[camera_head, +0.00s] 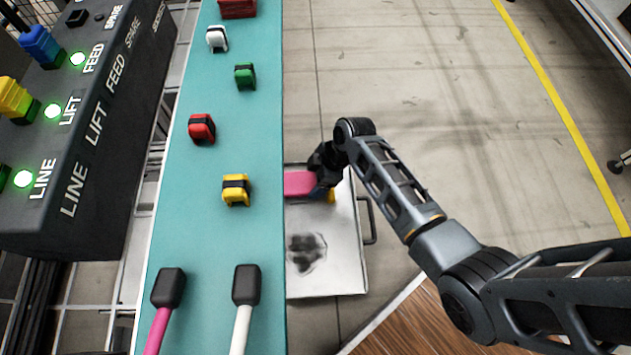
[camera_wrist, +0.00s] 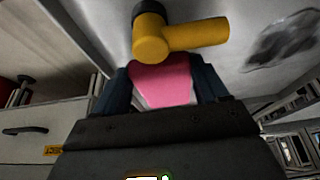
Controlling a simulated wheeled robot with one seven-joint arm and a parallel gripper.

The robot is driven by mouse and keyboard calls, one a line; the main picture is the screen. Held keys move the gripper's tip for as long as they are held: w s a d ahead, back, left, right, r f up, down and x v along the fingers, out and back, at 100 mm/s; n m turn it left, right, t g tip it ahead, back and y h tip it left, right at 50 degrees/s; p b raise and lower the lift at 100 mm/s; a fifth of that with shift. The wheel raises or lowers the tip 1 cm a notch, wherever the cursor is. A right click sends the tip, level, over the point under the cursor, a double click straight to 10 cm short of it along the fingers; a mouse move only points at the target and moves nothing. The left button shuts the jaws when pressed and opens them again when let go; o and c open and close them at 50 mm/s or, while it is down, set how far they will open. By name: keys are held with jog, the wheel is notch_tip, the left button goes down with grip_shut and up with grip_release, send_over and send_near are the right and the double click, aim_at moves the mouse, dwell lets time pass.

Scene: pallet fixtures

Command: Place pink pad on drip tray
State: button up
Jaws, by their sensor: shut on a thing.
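The pink pad (camera_head: 299,184) is held in my gripper (camera_head: 322,178) over the far part of the drip tray. In the wrist view the pink pad (camera_wrist: 162,82) sits between the two dark fingers, which are shut on it. The drip tray (camera_head: 335,270) is a pale flat tray with a dark stain and a side handle, beside the teal bench. Its surface also shows in the wrist view (camera_wrist: 225,75). A yellow fitting with a black end (camera_wrist: 165,40) is close to the pad. I cannot tell whether the pad touches the tray.
The teal bench (camera_head: 215,270) carries yellow (camera_head: 236,190), red (camera_head: 202,129), green (camera_head: 245,77) and white (camera_head: 217,39) blocks, plus two black-headed tools at its near end. A labelled control box (camera_head: 60,130) stands left. Open floor (camera_head: 430,100) lies beyond my arm.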

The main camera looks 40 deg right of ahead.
jog(key=shift+f, duration=0.75)
jog(key=shift+f, duration=0.1)
jog(key=o, duration=1.1)
jog(key=p+v, duration=0.5)
jog(key=v, duration=0.7)
jog(key=shift+r+p, duration=0.2)
jog(key=shift+p, duration=0.1)
